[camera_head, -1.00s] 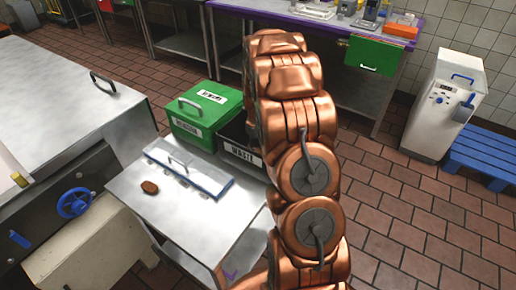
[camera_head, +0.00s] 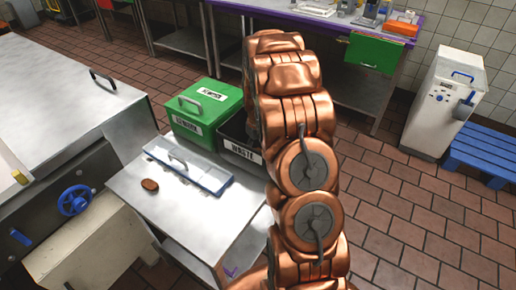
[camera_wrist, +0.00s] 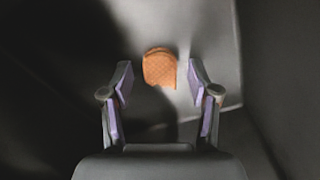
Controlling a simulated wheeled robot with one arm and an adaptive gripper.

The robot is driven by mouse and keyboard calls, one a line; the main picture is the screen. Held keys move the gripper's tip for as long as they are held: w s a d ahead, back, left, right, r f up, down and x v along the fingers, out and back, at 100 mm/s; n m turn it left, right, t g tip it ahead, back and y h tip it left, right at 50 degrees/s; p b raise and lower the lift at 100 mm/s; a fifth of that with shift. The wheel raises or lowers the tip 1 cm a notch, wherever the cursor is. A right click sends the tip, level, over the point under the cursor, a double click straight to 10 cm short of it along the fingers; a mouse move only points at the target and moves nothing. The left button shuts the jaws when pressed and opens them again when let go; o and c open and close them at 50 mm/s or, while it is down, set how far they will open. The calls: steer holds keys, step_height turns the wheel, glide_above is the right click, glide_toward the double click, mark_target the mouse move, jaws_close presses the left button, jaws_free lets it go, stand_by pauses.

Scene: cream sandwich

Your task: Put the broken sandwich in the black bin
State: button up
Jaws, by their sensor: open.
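In the wrist view, a brown sandwich (camera_wrist: 159,69) with a waffle-like face and an uneven lower edge lies just beyond my fingertips, between them in the picture. My gripper (camera_wrist: 160,80) is open, its purple-padded fingers apart on either side. Dark grey surfaces surround the sandwich; I cannot tell for certain that they are the bin's inside. In the head view, the black bin (camera_head: 228,147) labelled WASTE stands behind the metal table, partly hidden by my arm. My gripper is hidden there. Another small brown sandwich (camera_head: 150,185) lies on the table; its condition is too small to tell.
A green box (camera_head: 206,105) with a handled lid stands left of the bin. A flat tray with a handled cover (camera_head: 213,182) lies on the metal table (camera_head: 190,218). A large steel machine (camera_head: 60,95) is at the left.

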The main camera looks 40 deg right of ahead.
steer(key=shift+r, duration=0.1)
step_height(320, 180, up, 12)
steer(key=f+b, duration=0.1)
steer(key=b, duration=0.2)
steer(key=s+a+r, duration=0.5)
steer(key=s+a, duration=0.1)
steer(key=a, duration=0.3)
steer(key=s+a+g, duration=0.1)
steer(key=s+a, duration=0.7)
steer(key=s, duration=0.5)
steer(key=s+a, duration=0.9)
steer(key=s, duration=0.5)
steer(key=shift+r+n+g, duration=0.3)
steer(key=shift+r+g, duration=0.1)
steer(key=shift+r, duration=0.05)
